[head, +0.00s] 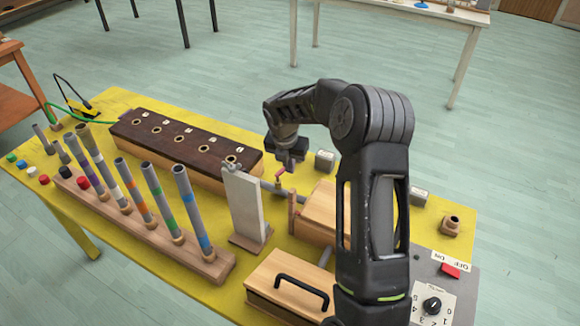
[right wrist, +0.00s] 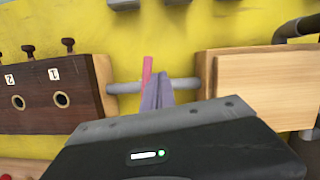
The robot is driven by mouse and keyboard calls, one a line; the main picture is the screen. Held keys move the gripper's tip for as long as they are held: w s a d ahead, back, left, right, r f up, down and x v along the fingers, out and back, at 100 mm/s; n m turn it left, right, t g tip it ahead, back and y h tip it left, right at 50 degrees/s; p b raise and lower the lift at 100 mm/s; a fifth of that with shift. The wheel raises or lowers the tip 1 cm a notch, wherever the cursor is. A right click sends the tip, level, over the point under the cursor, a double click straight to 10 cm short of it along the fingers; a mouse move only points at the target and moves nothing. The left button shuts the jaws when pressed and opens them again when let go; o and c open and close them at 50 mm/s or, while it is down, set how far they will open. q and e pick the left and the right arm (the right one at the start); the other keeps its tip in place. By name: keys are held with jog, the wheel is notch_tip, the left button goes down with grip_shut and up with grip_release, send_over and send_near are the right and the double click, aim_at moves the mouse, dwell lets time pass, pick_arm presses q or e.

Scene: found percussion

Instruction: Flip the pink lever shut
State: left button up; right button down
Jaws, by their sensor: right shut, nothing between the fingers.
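The pink lever (head: 281,175) sits on a grey pipe between the long dark-topped box (head: 180,140) and a light wooden box (head: 322,205). In the right wrist view the pink lever (right wrist: 147,72) points up the picture, crosswise to the grey pipe (right wrist: 184,84). Its lower part is partly hidden by my fingers. My right gripper (head: 288,164) is shut and empty, close above the lever. In the wrist view its fingertips (right wrist: 160,84) are just right of the lever; I cannot tell whether they touch it. My left gripper is out of view.
A white upright panel (head: 243,203) stands in front of the lever. A rack of grey tubes (head: 150,235) is at the left. A handled wooden box (head: 290,283) is in front, and a control panel with a dial (head: 432,305) is at the right. Small grey blocks (head: 324,161) stand behind.

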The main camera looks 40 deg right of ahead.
jog(key=w+b+v, duration=0.1)
jog(key=v, duration=0.6)
jog(key=shift+s, duration=0.55)
jog(key=shift+r, duration=0.1)
jog(key=shift+s, duration=0.1)
